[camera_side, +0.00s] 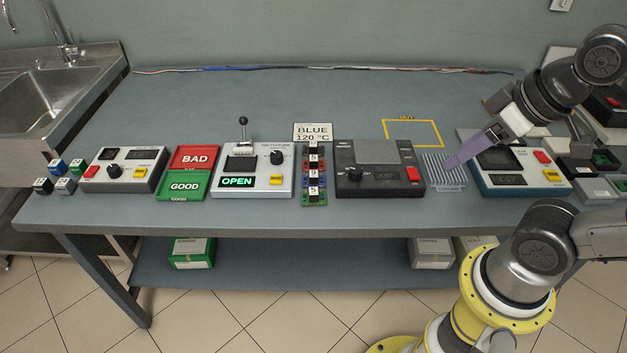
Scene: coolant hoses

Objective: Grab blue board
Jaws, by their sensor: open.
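A column of several small coloured boards (314,172), each with a black block and a white label, lies on the bench left of centre. A bluish board (322,183) appears near the lower end of the column, with red and green ones around it; they are small in this view. My gripper (453,162), with purple fingers, is at the right, over or just beside a grey finned block (445,172), well away from the boards. It is open; the gap between its fingers is hard to see from here. Nothing shows in it.
A sign reading BLUE 120 °C (313,131) stands behind the boards. A lever machine showing OPEN (240,172) is left of them, a black device (378,168) right. Red BAD and green GOOD trays (183,186) lie farther left. The yellow OUT outline (412,121) is empty.

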